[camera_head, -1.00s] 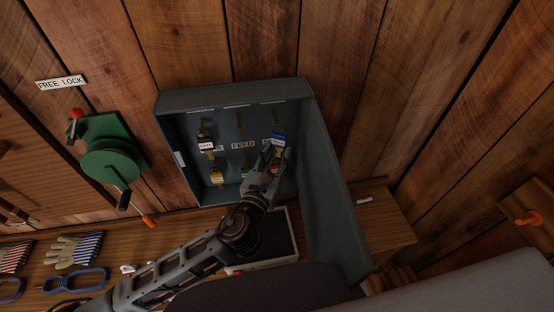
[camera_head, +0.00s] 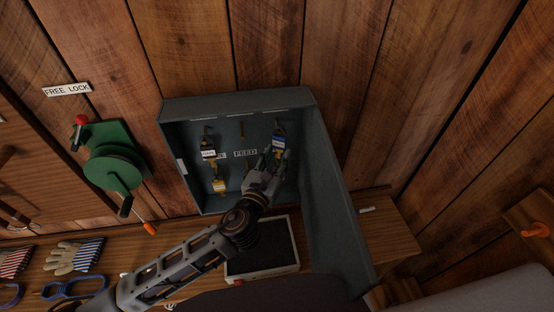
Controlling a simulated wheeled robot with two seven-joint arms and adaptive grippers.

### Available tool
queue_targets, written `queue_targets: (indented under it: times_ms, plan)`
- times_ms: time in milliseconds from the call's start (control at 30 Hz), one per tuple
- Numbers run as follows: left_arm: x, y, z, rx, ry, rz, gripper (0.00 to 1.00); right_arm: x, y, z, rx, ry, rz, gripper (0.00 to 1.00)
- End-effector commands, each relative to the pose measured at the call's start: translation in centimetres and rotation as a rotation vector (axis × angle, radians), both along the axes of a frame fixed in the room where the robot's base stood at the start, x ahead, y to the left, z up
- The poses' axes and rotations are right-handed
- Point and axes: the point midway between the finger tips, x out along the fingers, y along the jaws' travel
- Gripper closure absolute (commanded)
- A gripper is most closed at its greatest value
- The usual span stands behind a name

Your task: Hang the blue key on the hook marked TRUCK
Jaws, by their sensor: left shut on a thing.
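The blue key (camera_head: 279,142) is at the upper right inside the open grey key cabinet (camera_head: 238,104), upright in front of the back panel. My left gripper (camera_head: 271,162) reaches in from below and is shut on the blue key's lower part. I cannot tell whether the key touches its hook. The label behind it is covered, and the visible label (camera_head: 245,153) is too small to read surely. The top middle hook (camera_head: 241,130) is bare. My right gripper is not in view.
A key with a white tag (camera_head: 208,149) and a yellow-tagged key (camera_head: 219,186) hang at the cabinet's left. The open door (camera_head: 338,200) stands close on the right. A dark-topped tray (camera_head: 262,252) lies below. A green winch (camera_head: 113,168) is on the left wall.

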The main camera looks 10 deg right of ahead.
Motion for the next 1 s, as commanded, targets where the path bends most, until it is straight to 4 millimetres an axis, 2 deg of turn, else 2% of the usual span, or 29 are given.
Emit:
queue_targets:
  times_ms: [867, 900, 1000]
  plan:
    - [0.45, 0.0, -0.22, 0.0, -0.001, 0.001, 0.87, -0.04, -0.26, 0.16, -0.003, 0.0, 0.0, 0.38]
    - [0.45, 0.0, -0.22, 0.0, -0.001, 0.001, 0.63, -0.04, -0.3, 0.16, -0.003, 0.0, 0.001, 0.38]
    - [0.45, 0.0, -0.22, 0.0, -0.001, 0.001, 0.5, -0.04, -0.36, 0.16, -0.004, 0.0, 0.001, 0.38]
